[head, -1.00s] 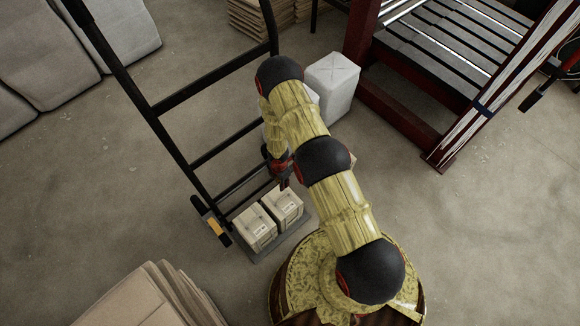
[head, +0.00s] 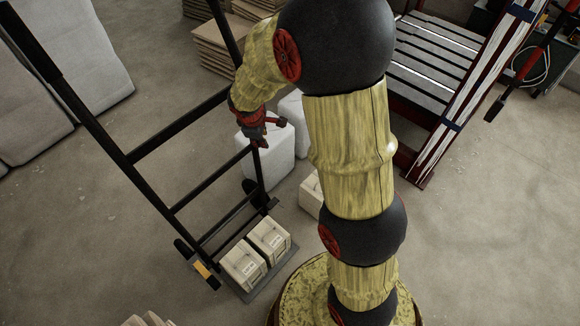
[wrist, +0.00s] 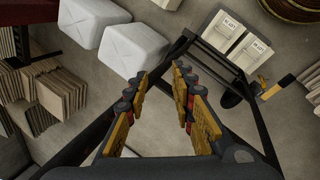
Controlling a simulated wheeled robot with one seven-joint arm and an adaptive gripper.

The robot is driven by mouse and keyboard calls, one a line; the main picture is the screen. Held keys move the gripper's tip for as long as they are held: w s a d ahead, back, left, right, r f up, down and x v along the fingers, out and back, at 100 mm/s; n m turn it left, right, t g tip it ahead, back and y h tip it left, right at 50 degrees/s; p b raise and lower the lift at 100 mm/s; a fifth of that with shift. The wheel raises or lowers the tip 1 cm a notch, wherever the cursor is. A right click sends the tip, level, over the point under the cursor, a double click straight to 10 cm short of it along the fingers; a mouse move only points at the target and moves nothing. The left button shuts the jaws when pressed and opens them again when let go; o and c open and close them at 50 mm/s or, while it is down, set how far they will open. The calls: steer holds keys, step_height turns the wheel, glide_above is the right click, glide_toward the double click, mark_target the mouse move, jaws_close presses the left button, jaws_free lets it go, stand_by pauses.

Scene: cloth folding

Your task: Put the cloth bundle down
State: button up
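I cannot make out a cloth bundle for certain. Two pale labelled packages, (head: 243,265) and (head: 270,240), sit side by side on the black hand truck's foot plate (head: 284,262); they also show at the top of the wrist view (wrist: 249,52). Two white rounded blocks (head: 265,155) stand on the floor behind the truck; both show in the wrist view (wrist: 132,50). My gripper (head: 262,135) is raised above the truck's frame, in front of the white blocks in the picture. In the wrist view its yellow fingers (wrist: 161,88) are apart, with nothing between them.
Another pale box (head: 311,192) is partly hidden by my arm. The truck's black rails (head: 150,185) rise close to my gripper. Brown flat stacks (head: 212,55) lie behind, and a slatted red-framed platform (head: 425,80) stands right. The concrete floor at right (head: 490,250) is clear.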

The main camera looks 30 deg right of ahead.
steer(key=s+a+r+m+t, duration=0.1)
steer(key=s+r+m, duration=0.5)
steer(key=s+r, duration=0.9)
steer(key=s+a+r+m+y, duration=0.1)
steer(key=s+a+r+m, duration=0.1)
steer(key=s, duration=0.4)
steer(key=s+a+r+m+t+y, duration=0.1)
steer(key=s+a+r+m, duration=0.1)
steer(key=s+r, duration=0.3)
steer(key=shift+s+a+r+y, duration=0.25)
steer(key=shift+s+a, duration=0.2)
steer(key=shift+s, duration=0.75)
